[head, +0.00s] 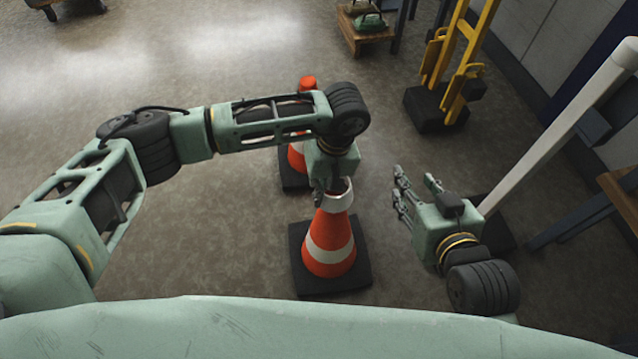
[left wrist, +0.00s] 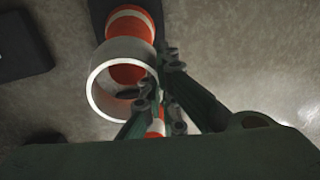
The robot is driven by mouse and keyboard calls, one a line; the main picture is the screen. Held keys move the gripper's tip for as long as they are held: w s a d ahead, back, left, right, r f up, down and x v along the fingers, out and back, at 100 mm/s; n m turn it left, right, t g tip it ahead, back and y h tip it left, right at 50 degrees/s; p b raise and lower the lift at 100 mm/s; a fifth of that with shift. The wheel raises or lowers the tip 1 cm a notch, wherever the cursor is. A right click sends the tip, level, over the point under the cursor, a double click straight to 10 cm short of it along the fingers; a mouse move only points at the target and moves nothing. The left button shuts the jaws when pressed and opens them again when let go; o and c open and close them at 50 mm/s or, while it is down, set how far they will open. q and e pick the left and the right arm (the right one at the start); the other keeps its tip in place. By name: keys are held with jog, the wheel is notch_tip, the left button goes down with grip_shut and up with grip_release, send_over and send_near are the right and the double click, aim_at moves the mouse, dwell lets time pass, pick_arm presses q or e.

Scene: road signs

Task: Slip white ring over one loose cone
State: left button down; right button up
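An orange-and-white cone (head: 329,246) stands upright on a black square base in the head view. A second cone (head: 307,84) stands behind it, largely hidden by my left arm. My left gripper (head: 334,187) points down over the nearer cone's top. Its fingers (left wrist: 160,92) are on the right wall of the white ring (left wrist: 104,106) in the left wrist view. The ring (head: 340,199) is at the nearer cone's top; I cannot tell whether it encircles the tip. Orange shows through the ring's opening. My right gripper (head: 414,192) is open and empty, right of the cone.
A yellow hand truck (head: 459,62) stands at the back right. A white pole (head: 560,125) leans on the right beside a workbench (head: 622,190). A low wooden cart (head: 360,40) is at the back. Open floor lies to the left.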

pick_arm(q)
jog(key=shift+f+b, duration=0.75)
jog(key=shift+f, duration=0.45)
jog(key=shift+f+b, duration=0.3)
jog(key=shift+f, duration=0.2)
pick_arm(e)
notch_tip(320, 180, up, 12)
jog(key=w+a+t+y, duration=0.2)
jog(key=w+t, duration=0.1)
jog(key=t, duration=0.3)
jog(key=shift+a+r+t, duration=0.15)
jog(key=shift+a+t, duration=0.1)
jog(key=shift+t, duration=0.15)
pick_arm(q)
jog(key=c, duration=1.9)
grip_release()
jog(key=shift+o, duration=0.2)
